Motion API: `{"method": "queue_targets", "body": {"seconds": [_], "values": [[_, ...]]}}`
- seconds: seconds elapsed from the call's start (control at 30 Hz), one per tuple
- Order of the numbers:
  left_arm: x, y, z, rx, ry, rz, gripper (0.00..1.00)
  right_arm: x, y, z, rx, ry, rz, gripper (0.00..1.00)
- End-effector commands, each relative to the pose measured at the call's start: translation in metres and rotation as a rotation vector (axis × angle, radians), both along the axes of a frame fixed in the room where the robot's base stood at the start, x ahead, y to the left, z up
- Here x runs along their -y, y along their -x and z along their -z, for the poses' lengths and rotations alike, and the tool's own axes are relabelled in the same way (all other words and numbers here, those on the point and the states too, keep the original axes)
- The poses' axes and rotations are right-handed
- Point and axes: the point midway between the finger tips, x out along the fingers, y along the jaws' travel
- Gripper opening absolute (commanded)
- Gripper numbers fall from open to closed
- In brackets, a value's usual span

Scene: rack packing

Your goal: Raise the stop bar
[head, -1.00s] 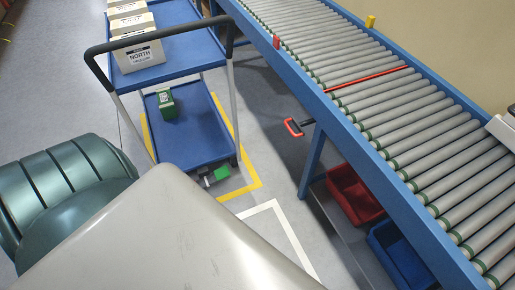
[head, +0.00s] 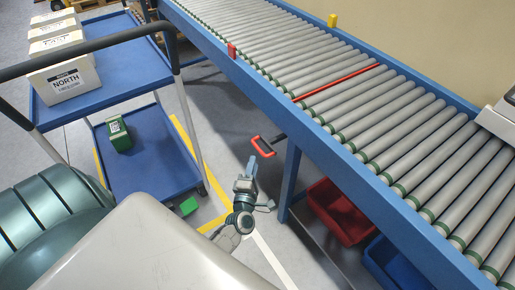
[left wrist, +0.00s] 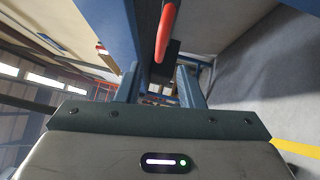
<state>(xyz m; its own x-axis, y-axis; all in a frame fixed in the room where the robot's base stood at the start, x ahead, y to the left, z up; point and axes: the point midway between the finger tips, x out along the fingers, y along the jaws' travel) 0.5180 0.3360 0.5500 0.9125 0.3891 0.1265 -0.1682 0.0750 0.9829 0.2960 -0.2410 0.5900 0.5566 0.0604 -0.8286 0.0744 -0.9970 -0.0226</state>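The stop bar appears to be the thin red bar (head: 337,84) lying across the conveyor rollers, low between them. A lever with a red grip (head: 262,146) sticks out below the conveyor's near side rail. The red grip also shows in the left wrist view (left wrist: 165,35), at the top. My left gripper (head: 250,168) is just below the lever's grip in the head view. In the left wrist view its two fingers (left wrist: 160,82) stand apart, with the red grip ahead between them and nothing held. My right gripper is not in view.
The blue conveyor rail (head: 300,117) and its leg (head: 289,180) are close to the left gripper. A red bin (head: 343,212) and a blue bin (head: 397,262) sit underneath. A blue trolley (head: 120,72) with labelled boxes (head: 64,84) and a green box (head: 119,135) stands left.

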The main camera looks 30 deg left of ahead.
Motion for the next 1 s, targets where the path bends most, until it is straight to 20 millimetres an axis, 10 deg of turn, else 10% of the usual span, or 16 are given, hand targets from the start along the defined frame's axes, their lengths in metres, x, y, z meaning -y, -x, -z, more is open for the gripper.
{"method": "queue_targets", "body": {"seconds": [0.4, 0.83, 1.0], "values": [[-0.028, -0.066, -0.009, -0.001, -0.004, 0.001, 0.34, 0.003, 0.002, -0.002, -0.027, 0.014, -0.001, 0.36], [-0.032, -0.075, -0.01, -0.003, -0.003, 0.002, 0.34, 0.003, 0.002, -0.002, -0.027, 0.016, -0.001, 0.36], [-0.032, -0.075, -0.01, -0.003, -0.003, 0.002, 0.01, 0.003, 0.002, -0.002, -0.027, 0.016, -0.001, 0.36]]}}
